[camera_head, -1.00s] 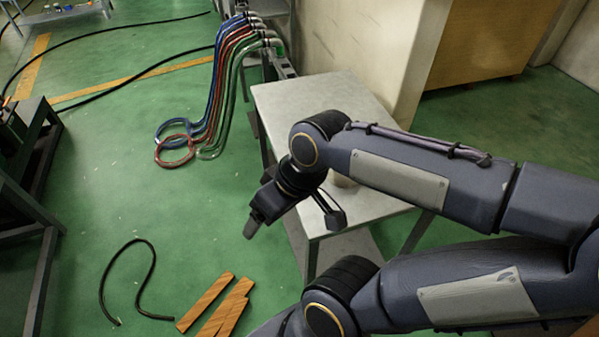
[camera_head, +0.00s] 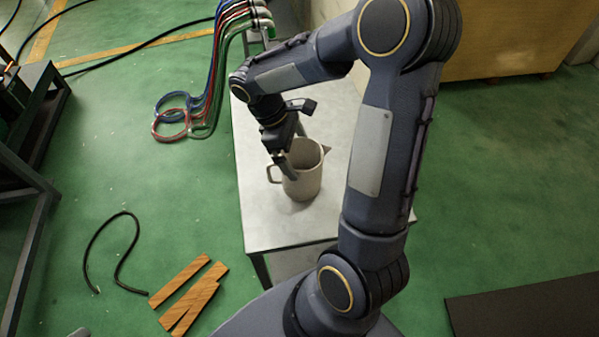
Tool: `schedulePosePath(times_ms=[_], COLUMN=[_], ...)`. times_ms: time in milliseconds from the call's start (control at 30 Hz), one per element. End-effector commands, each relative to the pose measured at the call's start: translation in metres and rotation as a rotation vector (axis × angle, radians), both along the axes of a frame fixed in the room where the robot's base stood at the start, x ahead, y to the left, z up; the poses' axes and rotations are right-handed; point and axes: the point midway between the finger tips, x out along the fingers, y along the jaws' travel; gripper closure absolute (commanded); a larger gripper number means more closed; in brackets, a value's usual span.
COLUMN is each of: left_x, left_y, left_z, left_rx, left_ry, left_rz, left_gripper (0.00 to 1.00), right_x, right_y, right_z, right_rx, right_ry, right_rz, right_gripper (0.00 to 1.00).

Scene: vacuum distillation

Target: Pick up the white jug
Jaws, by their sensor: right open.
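The white jug (camera_head: 305,184) stands upright on the light-topped table, its open mouth up and its handle towards the left. My right gripper (camera_head: 304,158) is open at the jug's mouth, above and behind the handle. I cannot tell whether either finger touches the jug. My left gripper is not in view.
The table (camera_head: 265,228) has bare room around the jug. Coloured hoses (camera_head: 212,85) hang at its far left. Wooden planks (camera_head: 190,293) and a black cable (camera_head: 88,262) lie on the green floor. A dark bench (camera_head: 30,130) stands at left.

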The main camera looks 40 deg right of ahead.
Motion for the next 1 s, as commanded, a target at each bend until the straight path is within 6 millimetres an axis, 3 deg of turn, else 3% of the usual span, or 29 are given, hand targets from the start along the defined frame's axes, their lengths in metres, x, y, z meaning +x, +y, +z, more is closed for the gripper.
schedulePosePath(times_ms=[300, 567, 933, 1000], left_x=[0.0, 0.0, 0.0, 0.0], left_y=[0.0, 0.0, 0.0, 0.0], left_z=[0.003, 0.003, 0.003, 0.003], left_rx=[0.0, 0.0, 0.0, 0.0], left_ry=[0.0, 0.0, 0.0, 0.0], left_rz=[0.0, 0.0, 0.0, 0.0], left_gripper=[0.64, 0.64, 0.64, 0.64], right_x=[-0.014, -0.014, -0.014, -0.014], right_y=[-0.01, -0.011, -0.011, -0.011], right_z=[-0.038, -0.04, -0.039, -0.039], right_rx=[0.001, 0.001, 0.001, 0.001], right_ry=[0.002, 0.0, -0.002, -0.002], right_rz=[-0.002, -0.001, -0.002, -0.002], right_gripper=[0.0, 0.01, 0.5, 0.5])
